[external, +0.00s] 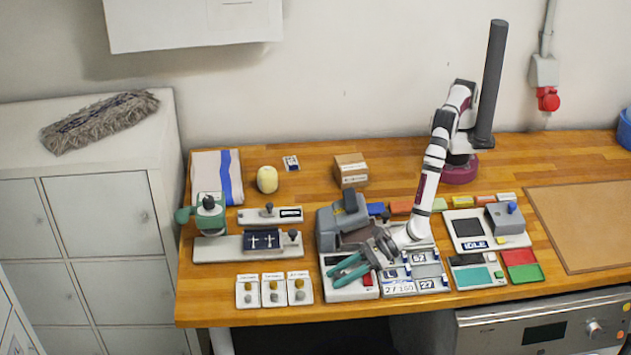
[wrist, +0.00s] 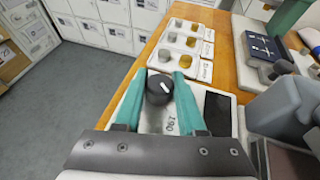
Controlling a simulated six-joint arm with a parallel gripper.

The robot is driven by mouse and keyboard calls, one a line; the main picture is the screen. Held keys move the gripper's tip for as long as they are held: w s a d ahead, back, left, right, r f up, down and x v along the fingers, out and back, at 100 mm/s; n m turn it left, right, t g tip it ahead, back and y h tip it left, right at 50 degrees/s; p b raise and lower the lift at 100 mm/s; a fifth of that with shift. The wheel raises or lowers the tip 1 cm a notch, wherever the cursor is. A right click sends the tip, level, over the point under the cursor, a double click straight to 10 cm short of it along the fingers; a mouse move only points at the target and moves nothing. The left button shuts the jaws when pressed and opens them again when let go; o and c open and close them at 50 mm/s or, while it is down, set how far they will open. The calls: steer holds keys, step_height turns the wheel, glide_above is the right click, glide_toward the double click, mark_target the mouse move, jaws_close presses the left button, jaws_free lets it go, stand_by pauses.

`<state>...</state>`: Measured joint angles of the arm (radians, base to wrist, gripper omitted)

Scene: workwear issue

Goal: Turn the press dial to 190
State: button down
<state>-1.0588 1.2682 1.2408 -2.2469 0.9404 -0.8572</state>
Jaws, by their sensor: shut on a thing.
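The press dial (wrist: 158,90) is a dark round knob with a white pointer mark on the pale control panel (wrist: 144,104). My gripper (wrist: 166,76) has its two teal fingers closed on either side of the knob. A label (wrist: 171,124) that seems to read 190 shows on the panel between the fingers. In the external view my gripper (external: 340,274) reaches down to the front of the grey press (external: 343,222). The dial is hidden or too small to make out there. The exact angle of the pointer against a scale cannot be read.
A dark screen (wrist: 216,112) is right of the fingers. A red button (external: 367,279) sits beside my gripper. Three small white sample trays (external: 273,291) stand left of the press, near the table's front edge. A green-handled device (external: 208,213) stands behind them.

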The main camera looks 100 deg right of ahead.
steer(key=shift+m+h, duration=0.3)
steer(key=c, duration=0.5)
jaws_free()
steer(key=v, duration=1.5)
steer(key=shift+s+d+r, duration=0.15)
steer(key=shift+s+r, duration=0.05)
steer(key=shift+s, duration=0.15)
